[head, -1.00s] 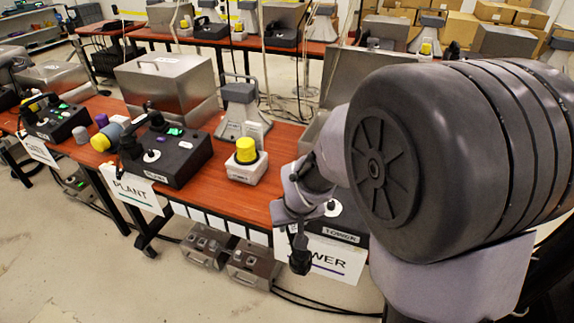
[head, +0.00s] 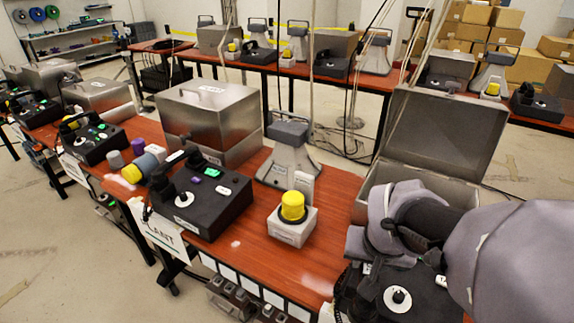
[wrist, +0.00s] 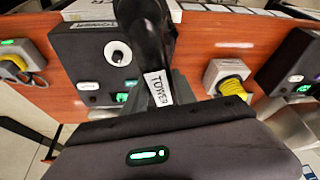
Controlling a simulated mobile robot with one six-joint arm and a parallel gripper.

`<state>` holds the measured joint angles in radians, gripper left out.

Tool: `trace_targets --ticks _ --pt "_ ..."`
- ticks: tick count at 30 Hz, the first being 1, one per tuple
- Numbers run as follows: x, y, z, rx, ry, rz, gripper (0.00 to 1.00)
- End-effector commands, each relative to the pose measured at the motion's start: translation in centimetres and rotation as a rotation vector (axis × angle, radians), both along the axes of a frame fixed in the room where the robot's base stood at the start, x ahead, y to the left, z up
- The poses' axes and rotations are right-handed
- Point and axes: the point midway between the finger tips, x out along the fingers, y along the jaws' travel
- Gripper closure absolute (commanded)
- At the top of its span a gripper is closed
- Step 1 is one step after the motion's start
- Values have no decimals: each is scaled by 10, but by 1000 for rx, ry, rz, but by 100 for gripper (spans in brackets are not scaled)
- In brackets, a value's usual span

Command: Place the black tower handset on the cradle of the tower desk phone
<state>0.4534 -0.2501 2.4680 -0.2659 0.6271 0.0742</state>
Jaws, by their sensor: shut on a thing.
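The tower desk phone (head: 410,300) is a black box with a round white dial at the front right of the red-brown table, partly covered by my arm in the head view. In the wrist view, the phone (wrist: 85,65) shows its dial, green light and TOWER label. My gripper (wrist: 170,95) is shut on the black tower handset (wrist: 147,40), which bears a TOWER tag. The handset crosses in front of the phone's right part. The cradle is hidden, and I cannot tell whether the handset touches it.
A yellow-topped beacon (head: 293,207) stands left of the tower phone. Further left is the plant phone (head: 215,203) with its handset. An open steel case (head: 440,130) stands behind my arm, and a closed one (head: 210,120) stands behind the plant phone. Bare tabletop (head: 250,250) lies between.

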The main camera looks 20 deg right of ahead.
Motion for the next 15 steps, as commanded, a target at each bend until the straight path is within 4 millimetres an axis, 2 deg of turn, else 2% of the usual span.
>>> trace_targets --ticks 3,6,8,11,15 --pt "-36 -15 4 -4 -3 -121 100" --pt "-60 -22 6 -7 -3 -202 100" --pt "-70 -24 7 -6 -2 -236 100" --pt "-66 -29 11 -5 6 -256 100" --pt "-33 -42 18 -3 15 -254 100"
